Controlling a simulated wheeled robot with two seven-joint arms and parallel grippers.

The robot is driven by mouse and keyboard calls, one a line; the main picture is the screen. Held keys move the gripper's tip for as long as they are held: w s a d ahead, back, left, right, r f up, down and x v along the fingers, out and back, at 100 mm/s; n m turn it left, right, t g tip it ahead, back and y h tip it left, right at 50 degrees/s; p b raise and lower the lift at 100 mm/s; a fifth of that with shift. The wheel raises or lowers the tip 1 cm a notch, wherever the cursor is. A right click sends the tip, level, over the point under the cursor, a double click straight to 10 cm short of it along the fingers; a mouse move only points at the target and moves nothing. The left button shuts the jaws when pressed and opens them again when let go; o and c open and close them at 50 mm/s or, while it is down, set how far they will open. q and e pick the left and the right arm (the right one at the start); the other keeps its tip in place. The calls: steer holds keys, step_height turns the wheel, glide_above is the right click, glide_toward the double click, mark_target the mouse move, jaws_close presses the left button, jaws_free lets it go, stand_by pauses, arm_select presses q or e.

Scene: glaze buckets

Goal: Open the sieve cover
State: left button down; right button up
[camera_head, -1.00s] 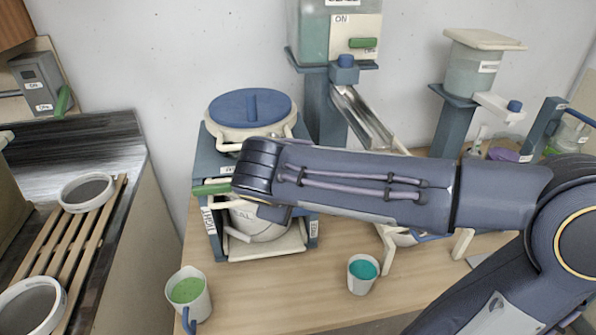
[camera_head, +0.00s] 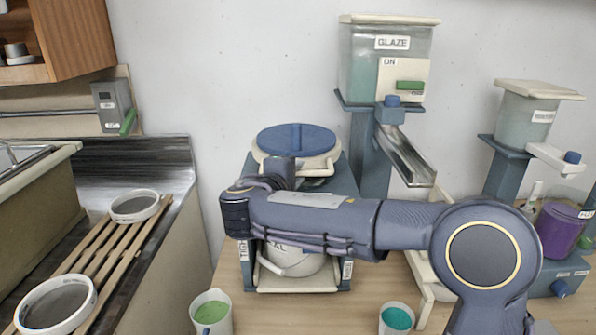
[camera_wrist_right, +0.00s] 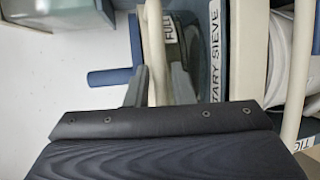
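The rotary sieve has a round blue cover (camera_head: 312,141) with a raised bar, lying flat on a cream rim. The sieve stands on the wooden bench in a blue frame (camera_head: 246,183); its front is partly hidden by my right arm. My right gripper (camera_head: 280,172) is at the sieve, just in front of and below the cover, mostly hidden by its own wrist. In the right wrist view my two fingers (camera_wrist_right: 158,84) are apart, with a cream bar (camera_wrist_right: 155,40) between them. Whether they press on it cannot be told. The ROTARY SIEVE label (camera_wrist_right: 214,50) is beside them. My left gripper is not shown.
A glaze dispenser (camera_head: 356,65) with a metal chute (camera_head: 408,157) stands behind, right of the sieve. A green-filled cup (camera_head: 211,312) and a teal-filled cup (camera_head: 397,318) stand in front. A purple container (camera_head: 560,229) is far right. A slatted rack (camera_head: 100,240) holds round sieves left.

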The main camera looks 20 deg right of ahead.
steer(key=shift+w+d, duration=0.25)
steer(key=shift+w, duration=0.05)
jaws_close()
